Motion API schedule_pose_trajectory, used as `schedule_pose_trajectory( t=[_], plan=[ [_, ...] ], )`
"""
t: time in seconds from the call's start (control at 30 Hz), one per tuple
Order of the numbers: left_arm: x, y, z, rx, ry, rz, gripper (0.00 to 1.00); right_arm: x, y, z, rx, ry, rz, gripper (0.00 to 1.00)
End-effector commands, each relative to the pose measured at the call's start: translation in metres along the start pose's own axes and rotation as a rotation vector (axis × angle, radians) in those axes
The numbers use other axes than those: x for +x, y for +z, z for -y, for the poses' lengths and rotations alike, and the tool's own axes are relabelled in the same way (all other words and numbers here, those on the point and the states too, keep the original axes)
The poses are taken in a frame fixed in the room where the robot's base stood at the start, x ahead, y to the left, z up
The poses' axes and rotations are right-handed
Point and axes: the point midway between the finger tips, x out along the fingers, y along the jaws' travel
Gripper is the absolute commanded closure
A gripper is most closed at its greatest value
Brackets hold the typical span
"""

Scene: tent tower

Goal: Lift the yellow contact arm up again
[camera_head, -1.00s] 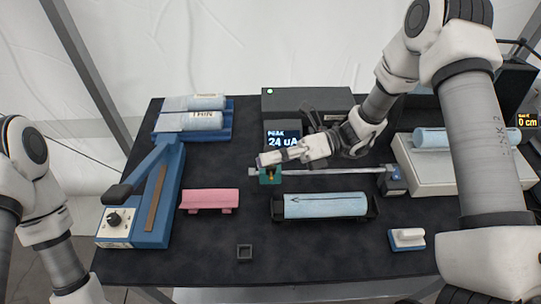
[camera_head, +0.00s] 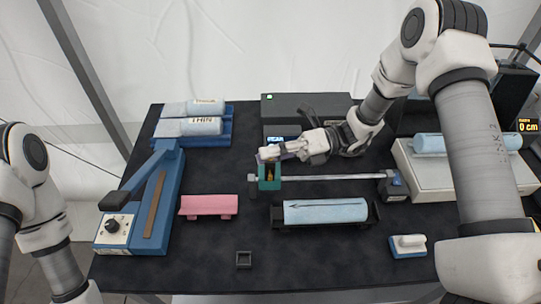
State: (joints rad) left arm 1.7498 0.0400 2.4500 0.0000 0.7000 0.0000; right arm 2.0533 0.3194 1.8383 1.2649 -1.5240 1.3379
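The yellow contact arm (camera_head: 268,173) shows as a small yellow piece inside the teal block (camera_head: 269,185) at the left end of a thin metal rail. My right gripper (camera_head: 266,154) is just above and behind this block, pointing left. Its fingers look close together, but they are too small to tell whether they are shut or touch the contact arm. They hide part of the block's upper side. My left arm comes in at the left edge, and its gripper is outside the picture.
A blue roll (camera_head: 325,211) lies in a black cradle in front of the rail (camera_head: 330,177). A blue-and-white block (camera_head: 408,246) sits front right. The front middle is clear.

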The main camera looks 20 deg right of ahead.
Motion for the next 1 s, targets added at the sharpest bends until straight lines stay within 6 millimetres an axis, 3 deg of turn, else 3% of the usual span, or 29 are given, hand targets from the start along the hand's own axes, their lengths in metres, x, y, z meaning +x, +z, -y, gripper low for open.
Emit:
schedule_pose_trajectory(
  t=[0.37, 0.47, 0.8, 1.0],
  plan=[
    [0.000, 0.000, 0.000, 0.000, 0.000, 0.000, 0.60, -0.005, 0.000, 0.000, 0.001, 0.001, 0.000, 0.53],
    [0.000, 0.000, 0.000, 0.000, 0.000, 0.000, 0.60, -0.021, 0.001, 0.000, 0.001, 0.001, 0.004, 0.53],
    [0.000, 0.000, 0.000, 0.000, 0.000, 0.000, 0.60, -0.103, 0.001, 0.001, 0.000, 0.000, 0.002, 0.53],
    [0.000, 0.000, 0.000, 0.000, 0.000, 0.000, 0.60, -0.120, 0.000, 0.001, 0.002, 0.000, 0.000, 0.53]
  ],
)
